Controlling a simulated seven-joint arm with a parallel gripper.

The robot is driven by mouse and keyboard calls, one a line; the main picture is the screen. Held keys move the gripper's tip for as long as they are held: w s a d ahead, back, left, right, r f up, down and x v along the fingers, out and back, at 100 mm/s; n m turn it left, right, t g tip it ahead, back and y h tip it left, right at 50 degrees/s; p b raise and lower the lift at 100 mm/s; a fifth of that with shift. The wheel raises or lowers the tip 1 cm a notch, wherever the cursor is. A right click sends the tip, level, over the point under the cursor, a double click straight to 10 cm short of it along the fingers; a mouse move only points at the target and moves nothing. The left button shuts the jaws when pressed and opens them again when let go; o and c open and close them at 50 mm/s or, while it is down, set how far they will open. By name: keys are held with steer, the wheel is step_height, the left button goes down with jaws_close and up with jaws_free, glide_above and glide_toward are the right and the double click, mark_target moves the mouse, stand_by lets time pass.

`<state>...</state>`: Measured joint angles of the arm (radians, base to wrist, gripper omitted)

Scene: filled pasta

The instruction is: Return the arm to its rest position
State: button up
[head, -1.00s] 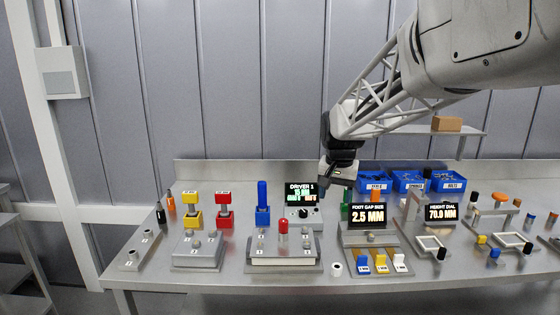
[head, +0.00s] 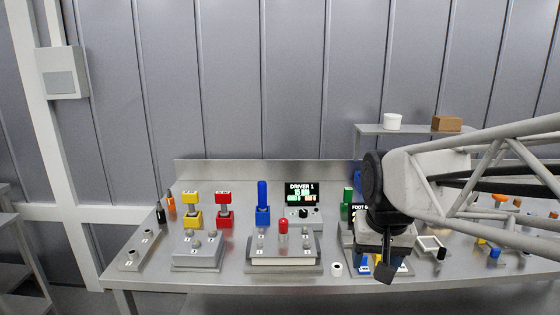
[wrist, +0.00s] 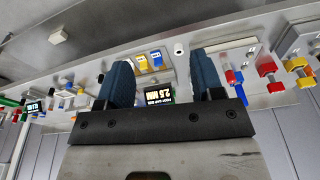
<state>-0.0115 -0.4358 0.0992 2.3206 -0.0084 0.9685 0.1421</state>
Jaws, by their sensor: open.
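My gripper (head: 383,270) hangs at the right of the middle of the head view, in front of the foot gap size station, which it partly hides. In the wrist view my gripper (wrist: 163,78) has its two dark blue finger pads apart, with nothing held between them. The foot gap size display (wrist: 160,95), reading 2.5 MM, shows between the pads, beyond them. My arm reaches in from the right edge of the head view and covers much of the right part of the bench.
The steel bench (head: 145,265) carries a red-pegged block (head: 283,230), yellow (head: 193,210) and red (head: 224,210) pieces, a blue post (head: 262,203) and the driver display (head: 303,198). A shelf behind holds a white tub (head: 392,121) and a brown box (head: 446,123).

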steer(key=s+f+n, duration=0.1)
steer(key=s+f, duration=0.3)
steer(key=s, duration=0.8)
steer(key=shift+d+f, duration=0.35)
steer(key=shift+d, duration=0.05)
